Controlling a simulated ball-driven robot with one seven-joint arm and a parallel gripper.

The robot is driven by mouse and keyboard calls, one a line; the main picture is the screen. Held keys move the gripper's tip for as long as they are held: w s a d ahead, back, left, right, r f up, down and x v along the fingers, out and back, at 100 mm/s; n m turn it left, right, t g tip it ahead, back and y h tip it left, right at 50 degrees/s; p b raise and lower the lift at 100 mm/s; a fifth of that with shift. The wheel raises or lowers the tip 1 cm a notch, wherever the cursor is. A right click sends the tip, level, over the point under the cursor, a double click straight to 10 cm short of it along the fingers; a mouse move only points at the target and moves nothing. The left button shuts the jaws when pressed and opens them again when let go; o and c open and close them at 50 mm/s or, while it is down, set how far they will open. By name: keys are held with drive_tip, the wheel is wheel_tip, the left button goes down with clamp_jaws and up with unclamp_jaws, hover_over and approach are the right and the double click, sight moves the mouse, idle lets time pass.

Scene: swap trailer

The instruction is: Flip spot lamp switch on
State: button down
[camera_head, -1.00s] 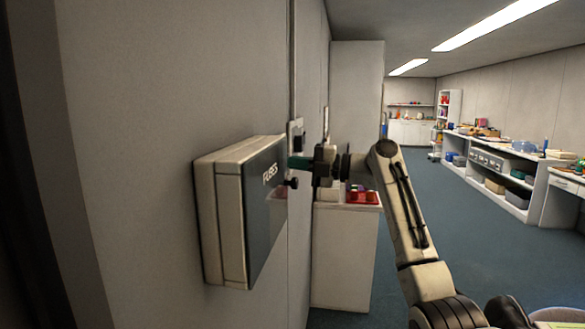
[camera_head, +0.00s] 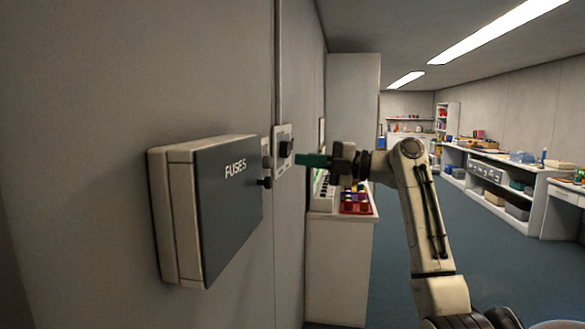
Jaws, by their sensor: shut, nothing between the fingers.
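A light switch plate (camera_head: 280,160) with a dark knob or rocker (camera_head: 286,148) is on the left wall, just beyond the fuse box, below a vertical conduit. I cannot read a label on it or tell whether it is on or off. My gripper (camera_head: 302,160) has green fingertips and points left toward the wall. It is shut and empty. Its tips appear close to the switch plate, slightly right of and below the knob; I cannot tell whether they touch.
A fuse box (camera_head: 225,210) marked FUSES, with a dark door and a small black latch, sticks out of the wall in the near left. A white cabinet (camera_head: 335,265) bearing a red tray (camera_head: 357,206) stands beyond my gripper. Blue floor is open to the right.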

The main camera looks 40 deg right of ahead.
drive_tip(key=shift+r+b+v, duration=0.15)
drive_tip(key=shift+r+v, duration=0.05)
drive_tip(key=shift+v, duration=0.65)
drive_tip(key=shift+r+b+v, duration=0.15)
drive_tip(key=shift+v, duration=0.7)
drive_tip(key=shift+r+b+v, duration=0.15)
drive_tip(key=shift+r+v, duration=0.05)
drive_tip(key=shift+v, duration=0.65)
